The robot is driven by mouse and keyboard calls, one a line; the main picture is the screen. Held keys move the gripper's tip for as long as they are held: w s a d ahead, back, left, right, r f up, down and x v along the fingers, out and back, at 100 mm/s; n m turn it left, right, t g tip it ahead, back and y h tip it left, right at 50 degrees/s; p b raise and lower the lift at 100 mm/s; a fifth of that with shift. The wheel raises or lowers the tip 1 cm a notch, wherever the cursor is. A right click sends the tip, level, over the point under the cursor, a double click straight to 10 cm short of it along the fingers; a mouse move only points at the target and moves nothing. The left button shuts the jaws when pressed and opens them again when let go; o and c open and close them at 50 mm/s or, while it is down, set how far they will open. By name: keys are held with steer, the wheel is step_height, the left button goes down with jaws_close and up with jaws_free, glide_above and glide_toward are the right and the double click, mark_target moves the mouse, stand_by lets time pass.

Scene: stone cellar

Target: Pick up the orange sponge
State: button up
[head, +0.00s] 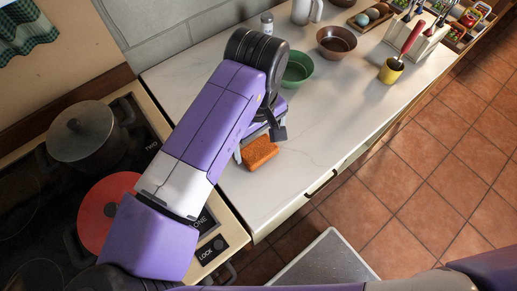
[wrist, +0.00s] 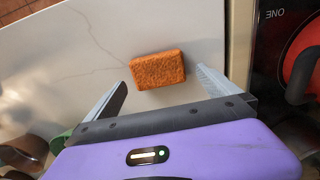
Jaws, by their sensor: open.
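The orange sponge (head: 259,152) lies flat on the white marble counter (head: 330,135), near its front edge by the stove. In the wrist view the sponge (wrist: 158,69) sits ahead of my gripper (wrist: 162,84), roughly centred between the two fingertips. My gripper is open and empty, its grey fingers spread wider than the sponge on either side. Neither finger visibly touches it. In the head view my gripper (head: 260,143) is right beside the sponge and partly hidden by my purple arm.
A green bowl (head: 297,68) and a brown bowl (head: 336,41) stand farther back, with a yellow cup (head: 391,71) to the right. The stove with a lidded pot (head: 80,130) and a red pan (head: 107,210) is at left. Counter right of the sponge is clear.

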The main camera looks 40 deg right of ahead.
mark_target(259, 150)
step_height(259, 150, down, 4)
steer(key=shift+d+f, duration=0.1)
steer(key=shift+d, duration=0.05)
steer(key=shift+c, duration=0.4)
steer(key=c, duration=1.2)
steer(key=shift+r, duration=0.2)
step_height(259, 150, up, 20)
steer(key=shift+f, duration=0.1)
